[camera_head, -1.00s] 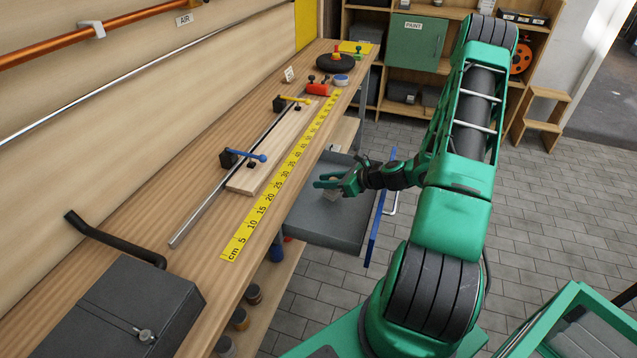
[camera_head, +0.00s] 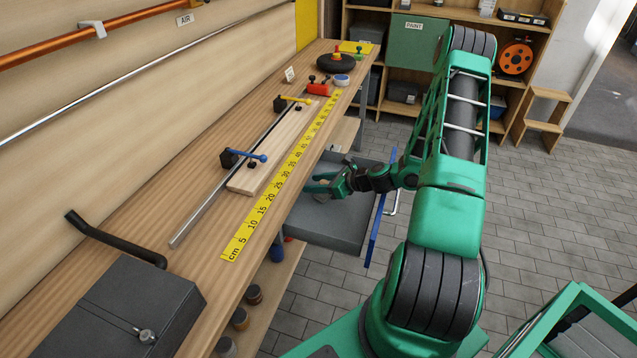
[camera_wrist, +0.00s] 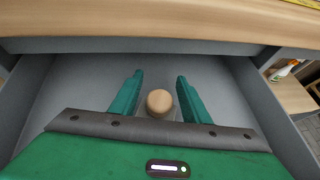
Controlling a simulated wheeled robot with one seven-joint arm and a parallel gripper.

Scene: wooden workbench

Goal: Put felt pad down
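A small round tan piece (camera_wrist: 159,102), which looks like the felt pad, shows in the wrist view over the grey drawer floor. It sits between the two green fingers of my gripper (camera_wrist: 158,95), with a visible gap on each side. My gripper is open. In the head view my gripper (camera_head: 318,183) is over the open grey drawer (camera_head: 335,222), close to the bench edge. A small pale patch shows just below the fingers there, too small to make out. I cannot tell whether the pad rests on the drawer floor.
The wooden bench top (camera_head: 215,215) holds a yellow ruler strip (camera_head: 275,190), a clamped wooden board (camera_head: 270,160) and a dark grey box (camera_head: 135,305). The drawer's blue front (camera_head: 376,230) stands pulled out. Wooden shelves (camera_head: 372,55) stand behind.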

